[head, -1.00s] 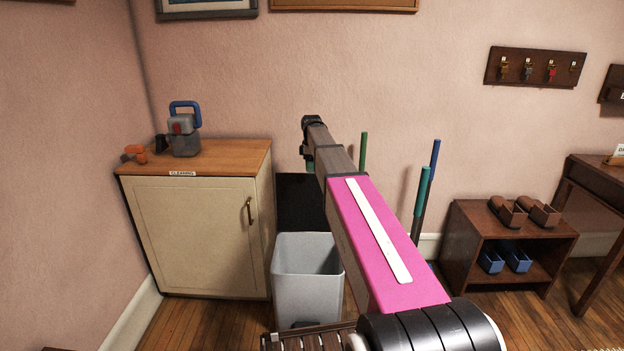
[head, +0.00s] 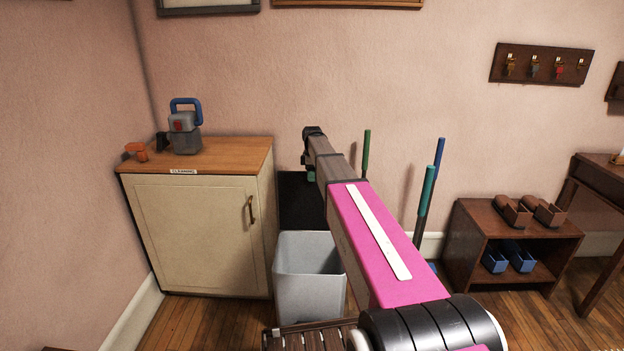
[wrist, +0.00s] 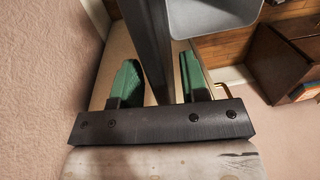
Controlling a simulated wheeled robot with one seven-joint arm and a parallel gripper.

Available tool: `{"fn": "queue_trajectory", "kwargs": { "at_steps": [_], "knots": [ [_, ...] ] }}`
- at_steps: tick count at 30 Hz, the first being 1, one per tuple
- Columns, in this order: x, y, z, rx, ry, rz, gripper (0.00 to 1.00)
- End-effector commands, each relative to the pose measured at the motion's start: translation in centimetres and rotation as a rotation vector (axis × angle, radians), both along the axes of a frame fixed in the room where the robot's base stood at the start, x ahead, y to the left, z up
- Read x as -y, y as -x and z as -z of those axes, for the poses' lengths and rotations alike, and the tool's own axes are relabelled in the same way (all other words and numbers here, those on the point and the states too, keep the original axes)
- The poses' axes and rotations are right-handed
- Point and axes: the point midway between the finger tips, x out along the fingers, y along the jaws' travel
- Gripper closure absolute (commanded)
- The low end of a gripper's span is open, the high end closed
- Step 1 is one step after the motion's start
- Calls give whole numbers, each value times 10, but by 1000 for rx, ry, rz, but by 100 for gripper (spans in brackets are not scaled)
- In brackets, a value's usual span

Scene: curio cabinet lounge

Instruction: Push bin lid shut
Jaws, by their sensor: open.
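The light grey bin (head: 309,292) stands on the floor right of the cabinet, with its top open. Its dark lid (head: 298,205) stands upright behind the opening, partly hidden by my arm. My gripper (head: 311,177), with green fingers, is at the lid's upper edge. In the wrist view my gripper (wrist: 158,82) is open, and the dark lid (wrist: 147,40) shows nearly edge-on between the fingers, with gaps on both sides. The bin (wrist: 212,14) is at the top right there. Contact with the lid cannot be told.
A cream cabinet (head: 199,235) with a wooden top stands left of the bin. Green (head: 366,152) and blue-green (head: 426,195) handles stand upright right of my arm. A low shoe shelf (head: 470,235) is at right. Wooden floor lies between.

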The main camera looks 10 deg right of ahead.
Motion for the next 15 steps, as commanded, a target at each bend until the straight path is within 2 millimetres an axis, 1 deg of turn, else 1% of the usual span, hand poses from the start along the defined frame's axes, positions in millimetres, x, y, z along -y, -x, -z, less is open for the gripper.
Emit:
{"fn": "queue_trajectory", "kwargs": {
  "at_steps": [3,6,14,15],
  "knots": [
    [0,1,10,0,0,0,60],
    [0,1,13,0,0,0,60],
    [0,1,13,0,0,0,60],
    [0,1,13,0,0,0,73]
  ]
}}
